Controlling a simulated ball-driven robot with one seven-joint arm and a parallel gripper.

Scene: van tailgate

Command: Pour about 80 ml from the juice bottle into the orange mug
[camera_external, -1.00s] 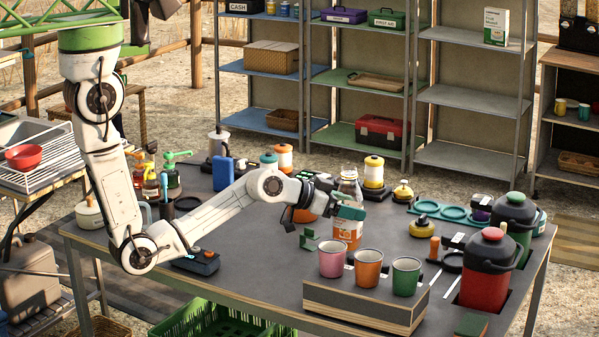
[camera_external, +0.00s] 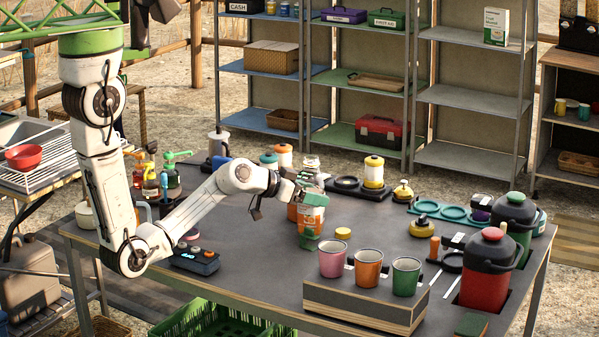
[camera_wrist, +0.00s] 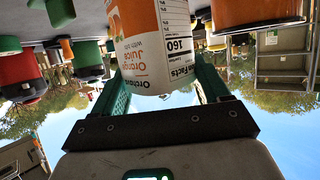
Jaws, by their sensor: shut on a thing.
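The juice bottle (camera_external: 312,217), clear with an orange and white label, is between the jaws of my gripper (camera_external: 314,198), which is shut on it. It looks upright, and I cannot tell whether its base is off the table. In the wrist view the label of the bottle (camera_wrist: 160,45) fills the space between my green fingers (camera_wrist: 165,78). The orange mug (camera_external: 368,272) stands upright between a pink mug (camera_external: 332,262) and a green mug (camera_external: 406,280) on a wooden-edged riser (camera_external: 360,312). The bottle is behind and left of these mugs. The mug's inside level cannot be seen.
A yellow lid (camera_external: 343,234) lies on the table right of the bottle. A small green holder (camera_external: 305,243) is just in front of it.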

